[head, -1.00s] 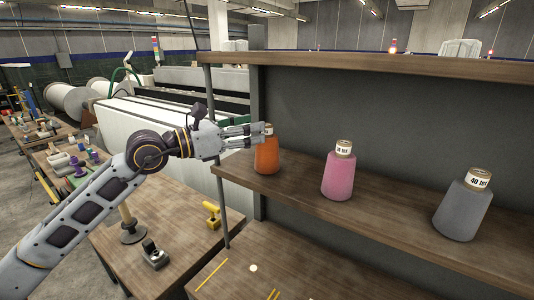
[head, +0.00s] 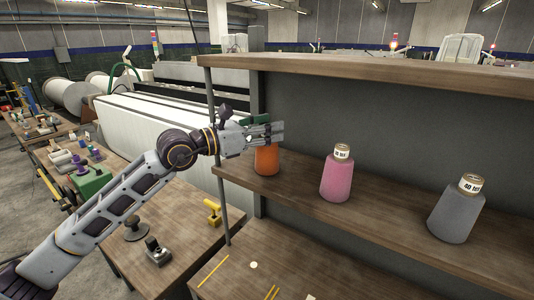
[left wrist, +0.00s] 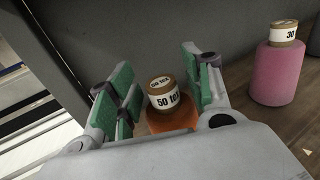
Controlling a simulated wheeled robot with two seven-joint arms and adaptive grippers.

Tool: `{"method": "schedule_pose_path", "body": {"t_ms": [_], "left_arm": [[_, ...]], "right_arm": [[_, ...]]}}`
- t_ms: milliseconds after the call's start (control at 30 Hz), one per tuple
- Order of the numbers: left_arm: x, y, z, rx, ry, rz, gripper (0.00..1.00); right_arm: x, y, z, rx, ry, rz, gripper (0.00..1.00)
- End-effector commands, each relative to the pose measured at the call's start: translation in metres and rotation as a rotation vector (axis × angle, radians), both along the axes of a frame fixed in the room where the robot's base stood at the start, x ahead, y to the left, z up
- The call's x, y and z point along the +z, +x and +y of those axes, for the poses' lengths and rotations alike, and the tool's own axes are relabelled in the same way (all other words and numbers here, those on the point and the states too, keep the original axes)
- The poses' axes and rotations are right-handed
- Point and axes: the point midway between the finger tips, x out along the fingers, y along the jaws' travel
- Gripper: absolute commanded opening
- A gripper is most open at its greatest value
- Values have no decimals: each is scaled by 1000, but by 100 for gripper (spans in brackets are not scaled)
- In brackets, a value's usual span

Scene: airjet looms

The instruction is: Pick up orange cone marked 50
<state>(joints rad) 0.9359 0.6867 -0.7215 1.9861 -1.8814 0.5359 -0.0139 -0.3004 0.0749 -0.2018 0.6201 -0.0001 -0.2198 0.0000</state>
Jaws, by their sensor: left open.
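The orange cone (head: 266,160) stands upright on the wooden shelf at its left end. In the left wrist view its tan top (left wrist: 162,95) carries a label reading 50 tex. My left gripper (head: 262,134) reaches in from the left, over the top of the cone, and hides that top in the head view. In the left wrist view the green-padded fingers of the left gripper (left wrist: 163,90) are open, on either side of the cone's top, with gaps showing. My right gripper is not in view.
A pink cone (head: 337,177) marked 30 and a grey cone (head: 455,213) marked 40 stand further right on the same shelf (head: 390,215). An upper shelf board (head: 400,68) runs above. A thin metal post (head: 215,130) stands left of the shelf.

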Motion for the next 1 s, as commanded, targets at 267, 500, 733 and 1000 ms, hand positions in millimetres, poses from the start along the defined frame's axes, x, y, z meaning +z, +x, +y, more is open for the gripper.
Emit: {"method": "schedule_pose_path", "body": {"t_ms": [267, 500, 733, 1000], "left_arm": [[-1, 0, 0, 0, 0, 0, 50], [0, 0, 0, 0, 0, 0, 31], [-1, 0, 0, 0, 0, 0, 1], [0, 0, 0, 0, -1, -1, 0]], "right_arm": [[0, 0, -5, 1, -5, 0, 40], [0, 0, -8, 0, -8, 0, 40], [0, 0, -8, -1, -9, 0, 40], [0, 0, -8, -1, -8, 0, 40]]}}
